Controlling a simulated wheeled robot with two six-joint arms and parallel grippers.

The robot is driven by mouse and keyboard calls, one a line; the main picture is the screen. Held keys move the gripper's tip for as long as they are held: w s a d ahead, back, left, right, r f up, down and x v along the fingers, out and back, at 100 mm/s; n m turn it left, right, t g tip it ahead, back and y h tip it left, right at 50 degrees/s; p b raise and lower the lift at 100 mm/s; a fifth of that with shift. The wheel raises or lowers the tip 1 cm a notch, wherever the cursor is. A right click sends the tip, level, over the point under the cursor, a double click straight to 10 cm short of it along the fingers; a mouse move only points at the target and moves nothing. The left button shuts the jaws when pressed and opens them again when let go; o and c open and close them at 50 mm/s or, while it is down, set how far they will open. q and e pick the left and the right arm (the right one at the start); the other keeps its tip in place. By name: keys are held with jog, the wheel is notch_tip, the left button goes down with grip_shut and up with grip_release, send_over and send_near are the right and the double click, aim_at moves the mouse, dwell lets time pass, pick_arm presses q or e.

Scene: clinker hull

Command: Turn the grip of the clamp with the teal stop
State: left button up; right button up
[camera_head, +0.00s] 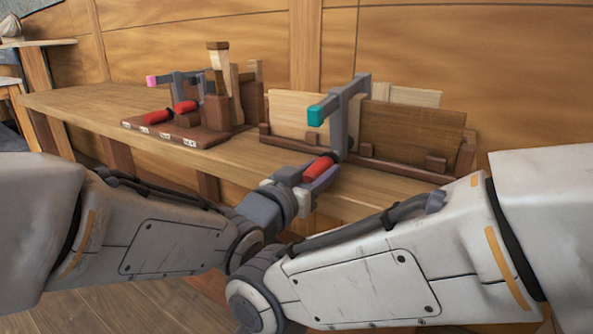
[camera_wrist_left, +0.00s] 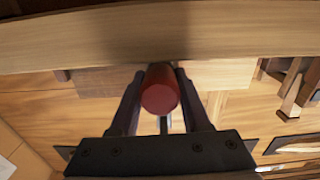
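The clamp with the teal stop (camera_head: 316,115) stands at the front edge of the bench, its grey frame (camera_head: 346,118) upright by a wooden rack. Its red grip (camera_head: 318,169) sticks out low toward me. My left gripper (camera_head: 317,176) is at this grip, one finger on each side. In the left wrist view the round end of the red grip (camera_wrist_left: 160,97) sits between the two fingers (camera_wrist_left: 160,85), which appear to touch its sides. My right gripper is out of view; only my right arm shows.
Left on the bench (camera_head: 85,103), another clamp with a pink stop (camera_head: 151,81) and red grips stands on a dark red board (camera_head: 190,135) with wooden blocks. Boards (camera_head: 410,130) stand in the rack on the right. The bench's left end is clear.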

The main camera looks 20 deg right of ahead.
pick_arm(q)
grip_shut()
jog(key=m+b, duration=0.2)
jog(key=b, duration=0.1)
jog(key=shift+f+t, duration=0.2)
jog(key=shift+t, duration=0.1)
jog(key=shift+m+b, duration=0.6)
jog(key=shift+m, duration=0.3)
jog(key=shift+r+m+t+y, duration=0.15)
jog(key=shift+m+t+y, duration=0.15)
jog(key=shift+m, duration=0.3)
jog(key=o, duration=0.7)
grip_release()
jog(key=b+v, duration=0.3)
jog(key=v, duration=0.7)
jog(key=shift+s+a, duration=0.2)
